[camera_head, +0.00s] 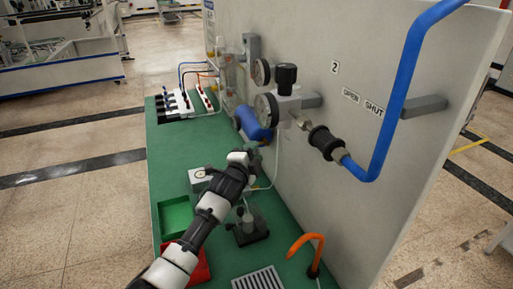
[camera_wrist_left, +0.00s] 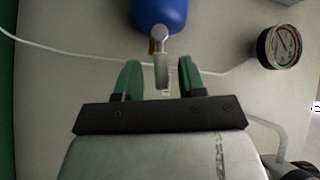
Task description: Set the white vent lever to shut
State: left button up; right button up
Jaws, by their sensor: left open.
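In the left wrist view, a pale, whitish lever (camera_wrist_left: 161,70) hangs from a small brass-coloured fitting (camera_wrist_left: 157,43) at the end of a blue cylinder (camera_wrist_left: 158,14). My left gripper (camera_wrist_left: 159,64) is open, with one green finger on each side of the lever and a visible gap to both. In the head view my left gripper (camera_head: 254,154) is by the panel, just below the blue cylinder (camera_head: 251,123); the lever there is hidden or too small to tell. The OPEN label (camera_head: 351,95) and SHUT label (camera_head: 374,108) are higher on the panel. My right gripper is not in view.
Two gauges and a regulator with a black knob (camera_head: 286,78) stick out above the blue cylinder. A blue pipe (camera_head: 398,95) stands out at the right. A green bench (camera_head: 165,150) holds a green tray (camera_head: 176,218), a red tray and an orange hose (camera_head: 308,240).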

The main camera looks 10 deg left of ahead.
pick_arm(q)
jog(key=shift+x, duration=1.05)
jog(key=shift+a, duration=0.1)
grip_shut()
